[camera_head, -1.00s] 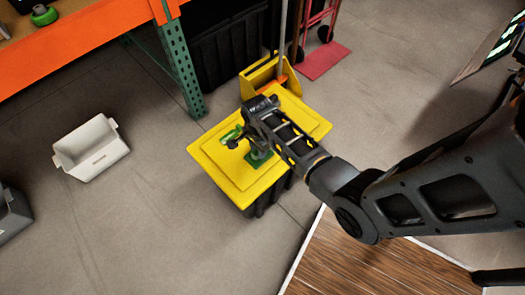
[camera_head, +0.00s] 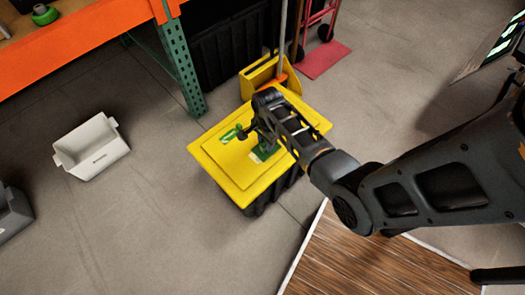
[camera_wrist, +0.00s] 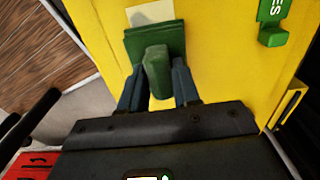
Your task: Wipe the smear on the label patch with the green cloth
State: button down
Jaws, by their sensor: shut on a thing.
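The green cloth (camera_wrist: 156,72) is a folded pad with a raised grip, and it also shows in the head view (camera_head: 265,152). My gripper (camera_wrist: 158,82) is shut on the raised grip, with one dark finger on each side. The cloth is at the yellow lid and looks flat against it, though contact is hard to confirm. A pale label patch (camera_wrist: 150,13) sticks out past the cloth's far edge in the wrist view.
The yellow lid (camera_head: 215,155) tops a black bin. A green item with white lettering (camera_wrist: 272,22) lies on it, beside the cloth. A yellow bucket with a pole (camera_head: 258,75) stands behind. A white tub (camera_head: 90,148) sits on the floor at left. An orange-beamed shelf is at upper left.

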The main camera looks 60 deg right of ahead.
aim_at(259, 154)
jog(key=shift+w+a+p, duration=0.25)
jog(key=shift+a+p, duration=0.05)
jog(key=shift+a, duration=0.6)
jog(key=shift+w+a+p, duration=0.25)
jog(key=shift+a+p, duration=0.05)
jog(key=shift+a, duration=0.55)
jog(key=shift+r+p, duration=0.8)
jog(key=shift+p, duration=0.1)
jog(key=shift+f, duration=0.1)
